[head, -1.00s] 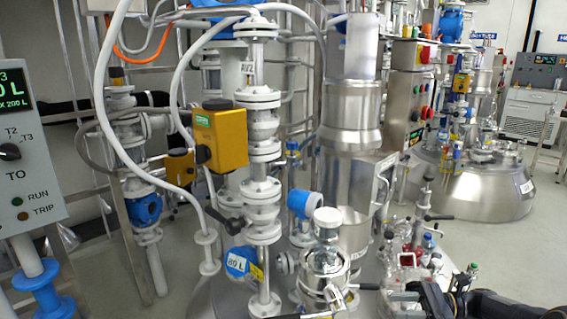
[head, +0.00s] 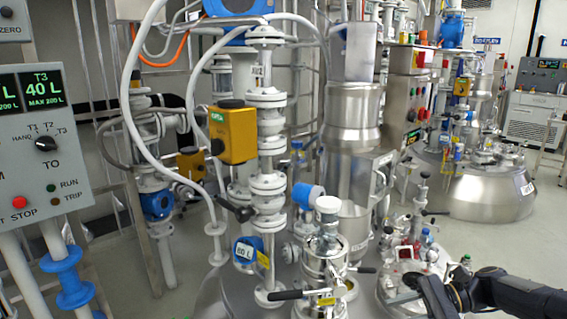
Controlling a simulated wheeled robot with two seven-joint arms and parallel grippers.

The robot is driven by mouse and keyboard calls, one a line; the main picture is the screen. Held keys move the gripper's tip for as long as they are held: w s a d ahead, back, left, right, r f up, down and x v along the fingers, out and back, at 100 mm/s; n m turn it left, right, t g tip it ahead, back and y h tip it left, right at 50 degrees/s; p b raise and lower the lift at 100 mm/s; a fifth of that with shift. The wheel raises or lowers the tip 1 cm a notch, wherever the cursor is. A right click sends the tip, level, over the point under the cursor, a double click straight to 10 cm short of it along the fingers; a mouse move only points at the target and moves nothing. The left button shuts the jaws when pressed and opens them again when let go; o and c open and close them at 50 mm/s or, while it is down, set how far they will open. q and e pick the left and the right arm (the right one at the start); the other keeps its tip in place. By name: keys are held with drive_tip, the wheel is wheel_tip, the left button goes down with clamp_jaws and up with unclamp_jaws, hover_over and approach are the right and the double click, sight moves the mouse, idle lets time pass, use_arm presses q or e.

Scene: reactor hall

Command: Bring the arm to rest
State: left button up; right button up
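My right arm comes in from the lower right in the head view. Its dark gripper (head: 432,296) is at the bottom edge, in front of the small steel vessel with bottles on its lid. The fingers are partly cut off and dark, so I cannot tell whether they are open or shut, or whether they touch anything. My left arm and gripper are not in view.
A control panel (head: 45,135) with a knob and red stop button stands at the left. A white valve column (head: 267,185) and a steel vessel (head: 354,115) fill the middle. A domed tank (head: 490,192) stands at the right, with open floor (head: 490,240) before it.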

drive_tip(key=s+a+r+n+h, duration=0.2)
drive_tip(key=s+r+n+h, duration=0.1)
drive_tip(key=s, duration=0.4)
drive_tip(key=s+a+r+n+h, duration=0.2)
drive_tip(key=s+a+n+h, duration=0.15)
drive_tip(key=s, duration=0.35)
drive_tip(key=s+f+n+t+h, duration=0.4)
drive_tip(key=s+n, duration=0.3)
drive_tip(key=s, duration=0.5)
wheel_tip(320, 180, up, 20)
drive_tip(key=t+p, duration=0.1)
drive_tip(key=p, duration=1.8)
drive_tip(key=shift+w+p, duration=0.2)
drive_tip(key=shift+p, duration=0.2)
